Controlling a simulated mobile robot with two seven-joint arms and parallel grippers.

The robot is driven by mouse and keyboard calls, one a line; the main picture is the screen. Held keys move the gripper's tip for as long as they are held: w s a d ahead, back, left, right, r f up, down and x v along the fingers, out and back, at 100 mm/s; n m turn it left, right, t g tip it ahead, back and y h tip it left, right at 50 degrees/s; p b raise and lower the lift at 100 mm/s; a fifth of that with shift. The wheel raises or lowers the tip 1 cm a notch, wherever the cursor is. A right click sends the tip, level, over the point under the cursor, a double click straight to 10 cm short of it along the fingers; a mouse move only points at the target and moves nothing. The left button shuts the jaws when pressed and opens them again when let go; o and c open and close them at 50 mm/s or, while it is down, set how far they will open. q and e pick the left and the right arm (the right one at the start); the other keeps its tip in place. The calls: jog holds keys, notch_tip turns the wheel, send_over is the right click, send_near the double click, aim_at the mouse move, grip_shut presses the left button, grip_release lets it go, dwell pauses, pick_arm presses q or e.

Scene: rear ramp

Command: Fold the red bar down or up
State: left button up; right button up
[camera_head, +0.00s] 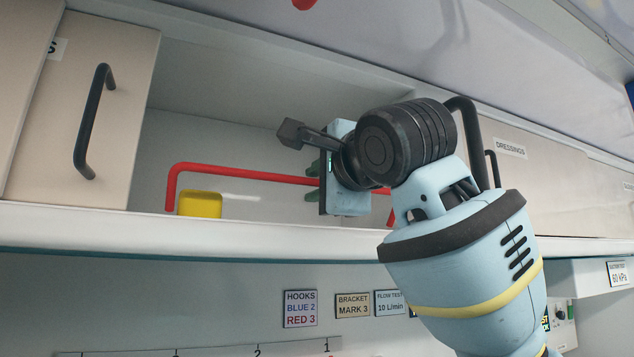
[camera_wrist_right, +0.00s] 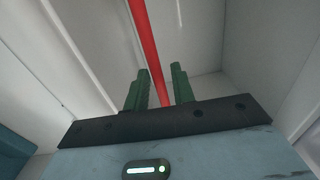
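The red bar (camera_head: 240,174) runs across the front of an open shelf compartment, level, with its left end bent down to the shelf edge beside a yellow block. My right gripper (camera_head: 309,183) is at the bar's right part, its two green fingers above and below it. In the right wrist view the red bar (camera_wrist_right: 146,38) passes between the green fingers of the right gripper (camera_wrist_right: 160,82), with gaps showing beside it, so the gripper is open around the bar. The bar's right end is partly hidden behind my right arm. My left gripper is not in view.
The yellow block (camera_head: 200,204) sits at the compartment's left front. A beige door with a dark handle (camera_head: 94,122) is left of the opening. A dressings door (camera_head: 520,170) is to the right. The shelf edge (camera_head: 120,230) runs below; labels hang under it.

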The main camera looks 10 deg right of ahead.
jog(key=shift+w, duration=0.1)
jog(key=shift+c, duration=0.5)
grip_shut()
jog(key=f+t, duration=0.1)
jog(key=t, duration=0.1)
jog(key=s+t+y, duration=0.1)
jog(key=shift+s+d+f+t, duration=0.2)
jog(key=shift+f+t, duration=0.2)
jog(key=shift+s+d+f+t+y, duration=0.1)
jog(key=shift+s+f+t+y, duration=0.2)
jog(key=shift+t, duration=0.45)
jog(key=shift+s+d+f+t+y, duration=0.1)
jog(key=shift+f+t+y, duration=0.25)
jog(key=shift+t, duration=0.4)
